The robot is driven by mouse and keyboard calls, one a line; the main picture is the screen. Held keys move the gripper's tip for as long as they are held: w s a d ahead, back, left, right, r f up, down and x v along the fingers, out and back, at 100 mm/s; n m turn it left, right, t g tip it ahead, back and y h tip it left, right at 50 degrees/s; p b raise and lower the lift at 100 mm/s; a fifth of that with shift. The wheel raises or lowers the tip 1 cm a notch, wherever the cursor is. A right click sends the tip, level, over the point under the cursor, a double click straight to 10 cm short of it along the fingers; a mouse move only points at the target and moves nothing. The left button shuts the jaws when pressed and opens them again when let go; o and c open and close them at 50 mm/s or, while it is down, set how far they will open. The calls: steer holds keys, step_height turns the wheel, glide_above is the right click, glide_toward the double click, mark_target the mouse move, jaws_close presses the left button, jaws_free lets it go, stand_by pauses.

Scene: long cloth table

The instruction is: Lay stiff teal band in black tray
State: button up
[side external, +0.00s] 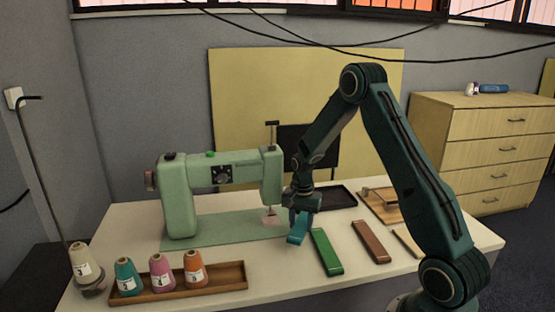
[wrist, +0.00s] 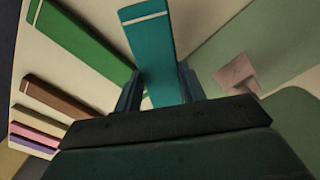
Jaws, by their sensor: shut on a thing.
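The teal band (side external: 297,229) is held between the fingers of my gripper (side external: 301,212), to the left of the green band. In the wrist view the teal band (wrist: 148,45) runs straight out between the two fingers of my gripper (wrist: 161,85), with a pale stripe near its far end. In the side view it hangs tilted below the fingers; whether its lower end touches the table cannot be told. The black tray (side external: 338,205) lies on the table behind and right of my gripper, partly hidden by it. No band shows in its visible part.
A green band (side external: 326,252) and a brown band (side external: 370,241) lie right of the gripper. The sewing machine (side external: 180,200) stands close on the left. A wooden tray (side external: 215,284) with thread cones is at front left. A wooden board (side external: 385,209) lies right of the black tray.

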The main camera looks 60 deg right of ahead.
steer(key=w+d+r+m, duration=0.3)
steer(key=d+m, duration=0.2)
steer(key=d, duration=0.7)
steer(key=w+d+r+m, duration=0.3)
steer(key=d+m, duration=0.3)
steer(key=d, duration=0.6)
steer(key=shift+r, duration=0.15)
steer(key=shift+f, duration=0.3)
steer(key=shift+f, duration=4.45)
steer(key=o, duration=1.1)
